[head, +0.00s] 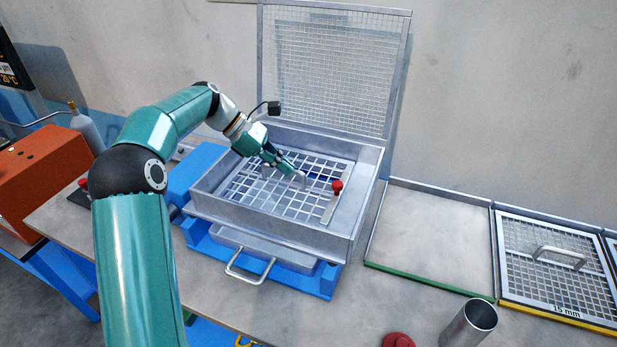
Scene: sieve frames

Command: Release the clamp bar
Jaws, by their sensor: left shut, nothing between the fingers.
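The clamp bar (329,211) is a flat grey bar lying at the right side of the open sieve box (285,226). A red ball knob (337,186) stands on it. A coarse grid sieve frame (290,205) lies inside the box, with a grey handle (301,180) showing near its middle. My left gripper (290,171) is shut and empty. It points down to the right over the grid, close to the handle and left of the red knob. I cannot tell whether it touches the handle. My right gripper is not in view.
A mesh lid (333,65) stands raised behind the box. A drawer handle (250,271) sticks out in front. At right are an empty green-edged bay (428,236), a 15 mm sieve frame (557,260), a steel cup (470,323) and a red knob (398,340).

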